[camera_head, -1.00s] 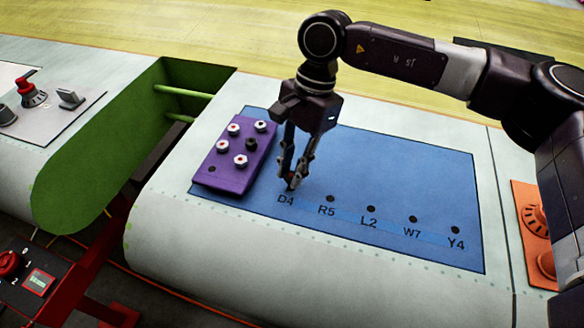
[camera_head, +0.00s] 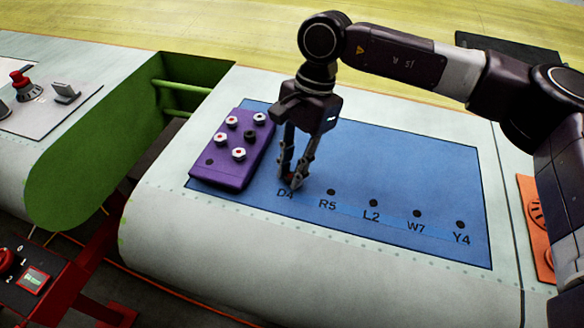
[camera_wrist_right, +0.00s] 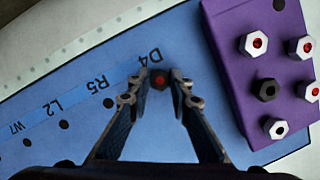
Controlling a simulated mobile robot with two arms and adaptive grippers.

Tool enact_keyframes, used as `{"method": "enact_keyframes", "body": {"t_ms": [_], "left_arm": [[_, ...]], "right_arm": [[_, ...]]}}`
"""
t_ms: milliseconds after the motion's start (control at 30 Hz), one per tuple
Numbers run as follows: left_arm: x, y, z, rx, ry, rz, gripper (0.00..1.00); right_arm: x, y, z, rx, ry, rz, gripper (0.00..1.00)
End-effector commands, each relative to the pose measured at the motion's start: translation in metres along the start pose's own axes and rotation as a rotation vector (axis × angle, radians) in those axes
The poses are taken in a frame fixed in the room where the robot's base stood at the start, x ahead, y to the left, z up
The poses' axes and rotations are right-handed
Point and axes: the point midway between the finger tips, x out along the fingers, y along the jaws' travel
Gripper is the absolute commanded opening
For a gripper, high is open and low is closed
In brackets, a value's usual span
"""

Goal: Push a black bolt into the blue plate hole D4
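My right gripper (camera_head: 292,182) points down at the blue plate (camera_head: 400,165), just above the label D4 (camera_head: 285,194). Its fingertips are closed around a black bolt with a red centre, which shows between them in the right wrist view (camera_wrist_right: 159,82). Hole D4 is hidden under the bolt and fingertips, and I cannot tell how deep the bolt sits. Another black bolt (camera_head: 250,135) stands in the purple block (camera_head: 222,175). My left gripper is not in view.
The purple block holds several white bolts with red centres, close left of my right gripper. Holes R5 (camera_head: 331,191), L2, W7 and Y4 (camera_head: 460,224) are empty to the right. A green-sided gap lies left of the panel.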

Motion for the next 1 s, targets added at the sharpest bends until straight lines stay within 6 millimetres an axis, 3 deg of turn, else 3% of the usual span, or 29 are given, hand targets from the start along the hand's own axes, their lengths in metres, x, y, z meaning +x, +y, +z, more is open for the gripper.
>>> {"method": "enact_keyframes", "body": {"t_ms": [167, 533, 1000], "left_arm": [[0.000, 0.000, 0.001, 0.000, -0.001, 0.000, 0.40], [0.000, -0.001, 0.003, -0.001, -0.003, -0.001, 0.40], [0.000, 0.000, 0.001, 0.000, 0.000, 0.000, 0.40]], "right_arm": [[0.000, 0.000, 0.000, 0.000, 0.000, 0.000, 0.38], [-0.007, -0.001, 0.000, 0.000, 0.000, -0.002, 0.38], [-0.097, -0.001, 0.000, 0.001, 0.000, -0.002, 0.38]]}}
